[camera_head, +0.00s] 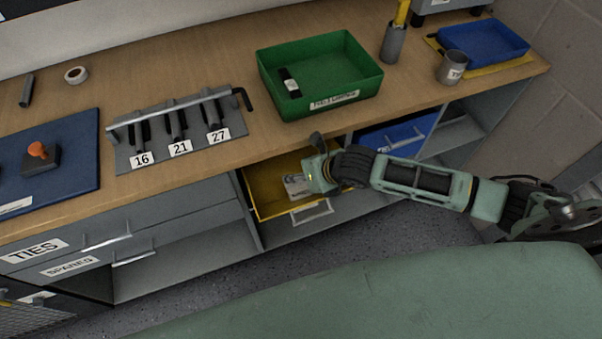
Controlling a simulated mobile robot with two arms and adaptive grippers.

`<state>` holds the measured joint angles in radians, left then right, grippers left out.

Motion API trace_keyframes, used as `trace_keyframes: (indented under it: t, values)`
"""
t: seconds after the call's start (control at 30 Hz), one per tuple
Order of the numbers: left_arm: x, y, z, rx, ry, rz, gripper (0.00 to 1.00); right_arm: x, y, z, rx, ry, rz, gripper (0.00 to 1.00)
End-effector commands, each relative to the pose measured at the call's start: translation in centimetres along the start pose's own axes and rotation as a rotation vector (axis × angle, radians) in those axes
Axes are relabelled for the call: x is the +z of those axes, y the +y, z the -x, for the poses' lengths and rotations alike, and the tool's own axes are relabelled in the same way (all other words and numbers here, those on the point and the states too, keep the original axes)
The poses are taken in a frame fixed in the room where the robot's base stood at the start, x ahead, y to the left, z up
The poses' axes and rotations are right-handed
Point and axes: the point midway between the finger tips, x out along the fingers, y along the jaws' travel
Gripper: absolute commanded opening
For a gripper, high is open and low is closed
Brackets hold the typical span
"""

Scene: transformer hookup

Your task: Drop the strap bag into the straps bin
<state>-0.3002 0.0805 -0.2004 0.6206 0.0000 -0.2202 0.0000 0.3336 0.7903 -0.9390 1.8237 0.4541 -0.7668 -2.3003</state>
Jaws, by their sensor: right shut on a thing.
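A yellow bin (258,201) with a pale front handle sits pulled out in the open shelf under the bench. I see no readable name on it, so I cannot tell if it is the straps bin. My right gripper (299,182) reaches in from the right, below the bench edge and over the bin. It is shut on a small pale grey thing (295,188), which looks like the strap bag. The thing shows inside the bin's outline; I cannot tell whether it touches the bin floor. My left gripper is not in view.
A blue bin (398,135) sits in the shelf to the right. A green tray (370,78) with a small dark item stands on the bench above. A tool rack (225,134), a blue mat (80,142) and drawers (160,208) lie left. A grey cup (452,67) stands right.

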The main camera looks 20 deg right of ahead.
Motion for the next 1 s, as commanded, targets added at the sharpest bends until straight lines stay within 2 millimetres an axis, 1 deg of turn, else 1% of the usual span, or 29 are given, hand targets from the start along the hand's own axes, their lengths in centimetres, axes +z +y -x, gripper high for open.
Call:
trace_keyframes:
  t: [0.03, 0.27, 0.57, 0.67, 0.77, 0.87, 1.0]
  values:
    - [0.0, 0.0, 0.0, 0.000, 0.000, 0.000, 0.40, 0.1, 0.0, 0.0, 0.001, -0.002, 0.000, 0.52]
    - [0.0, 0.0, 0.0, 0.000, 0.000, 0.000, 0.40, 0.1, 0.0, 0.0, 0.001, -0.001, 0.000, 0.72]
    - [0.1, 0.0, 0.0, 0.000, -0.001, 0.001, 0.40, -0.1, 0.0, 0.0, 0.000, 0.001, 0.000, 0.72]
    - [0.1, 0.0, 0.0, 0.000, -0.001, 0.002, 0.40, 0.0, 0.0, 0.5, 0.000, 0.000, 0.000, 0.72]
    - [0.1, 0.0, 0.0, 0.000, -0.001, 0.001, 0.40, 0.0, -0.1, 1.6, 0.000, -0.001, 0.002, 0.72]
    - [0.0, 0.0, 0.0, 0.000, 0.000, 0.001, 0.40, 0.0, -0.1, 3.5, -0.001, 0.000, 0.004, 0.72]
    - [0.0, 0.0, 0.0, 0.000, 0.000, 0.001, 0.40, 0.0, -0.1, 6.5, -0.002, -0.001, 0.004, 0.72]
